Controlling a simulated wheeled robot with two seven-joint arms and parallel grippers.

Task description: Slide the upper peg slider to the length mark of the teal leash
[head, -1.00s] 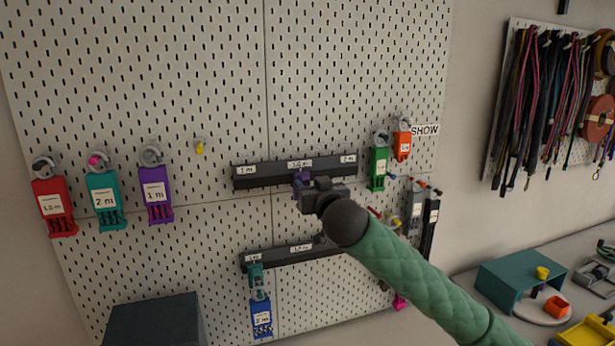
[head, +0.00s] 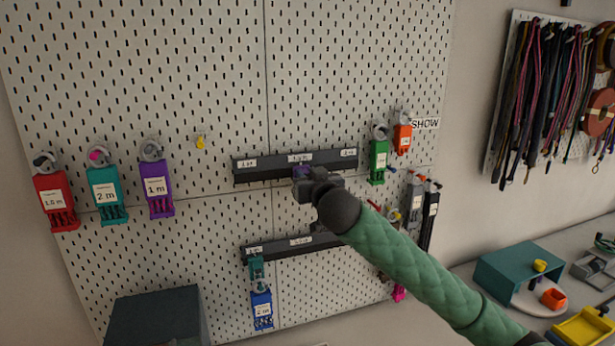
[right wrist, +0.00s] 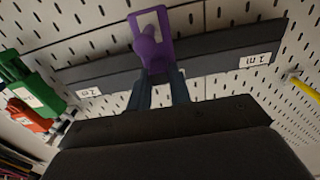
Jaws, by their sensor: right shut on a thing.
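The upper rail (head: 270,171) is a dark bar on the pegboard with white labels: 1 m at left, a middle one, and 2 m at right. The purple upper peg slider (right wrist: 150,50) sits on it, below the middle label in the head view. My right gripper (head: 303,176) is shut on the slider's peg and covers most of it in the head view. In the right wrist view the gripper's fingers (right wrist: 158,88) meet at the purple peg. The teal leash tag (head: 105,195) hangs at the left and reads 2 m. My left gripper is out of view.
A lower rail (head: 285,248) carries a teal slider (head: 256,270) with a blue tag (head: 262,308) below. Green (head: 379,160) and orange (head: 403,138) tags hang just right of the upper rail. Red (head: 55,200) and purple (head: 156,188) tags flank the teal one.

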